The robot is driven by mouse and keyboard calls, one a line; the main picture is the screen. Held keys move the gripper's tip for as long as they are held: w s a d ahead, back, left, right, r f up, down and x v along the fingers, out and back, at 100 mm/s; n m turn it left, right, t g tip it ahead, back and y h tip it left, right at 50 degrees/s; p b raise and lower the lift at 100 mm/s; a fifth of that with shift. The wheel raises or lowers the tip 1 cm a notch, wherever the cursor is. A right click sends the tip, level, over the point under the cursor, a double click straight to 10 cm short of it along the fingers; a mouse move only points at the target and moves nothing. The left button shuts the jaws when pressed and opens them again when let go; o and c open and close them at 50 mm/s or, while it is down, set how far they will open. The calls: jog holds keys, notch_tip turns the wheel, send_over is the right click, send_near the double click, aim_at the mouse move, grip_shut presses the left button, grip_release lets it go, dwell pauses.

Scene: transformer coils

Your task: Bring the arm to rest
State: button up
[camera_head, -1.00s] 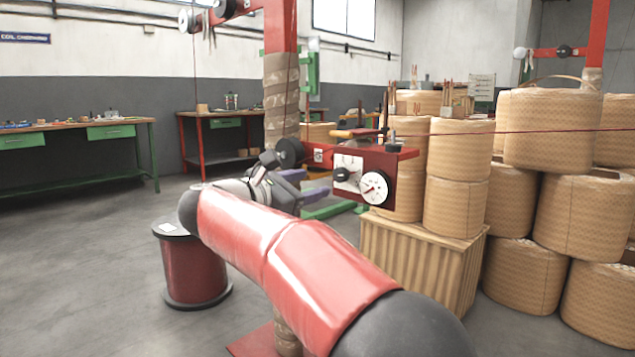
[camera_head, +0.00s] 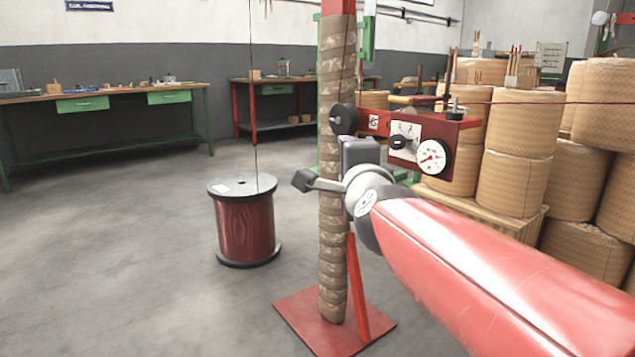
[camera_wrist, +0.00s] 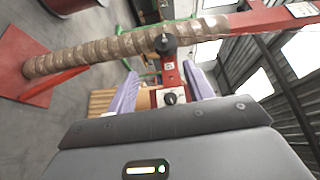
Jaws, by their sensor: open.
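My gripper (camera_wrist: 163,88) is open in the wrist view, its two lavender fingers spread apart with nothing held between them. Beyond the gap the red tensioner box (camera_wrist: 172,90) with a round dial shows. In the head view my red arm reaches in from the lower right, and its wrist stands in front of the wrapped post (camera_head: 333,210). The red tensioner box (camera_head: 462,128), with a white gauge, is just above and to the right of the wrist. I cannot tell how far apart they are.
A red wire spool (camera_head: 246,225) stands on the floor left of the post's red base plate (camera_head: 305,325). Stacked tan coils (camera_head: 520,125) fill the right side. A workbench (camera_head: 120,92) lines the back wall. The floor at left is clear.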

jog(key=s+d+f+n+g+h, duration=0.1)
jog(key=s+d+f+n+g, duration=0.35)
jog(key=s+f, duration=0.45)
jog(key=s+d+f+n+g+h, duration=0.1)
jog(key=s+d+f+n+g, duration=0.25)
jog(key=s+f+n, duration=0.4)
jog(key=s+d+f+n+g+h, duration=0.1)
jog(key=s+d+f+n+g, duration=0.3)
jog(key=s+f, duration=0.6)
notch_tip(320, 180, up, 13)
jog(key=w+a+p, duration=0.1)
jog(key=p, duration=1.2)
jog(key=shift+w+a+r+p, duration=0.15)
jog(key=shift+a+p, duration=0.2)
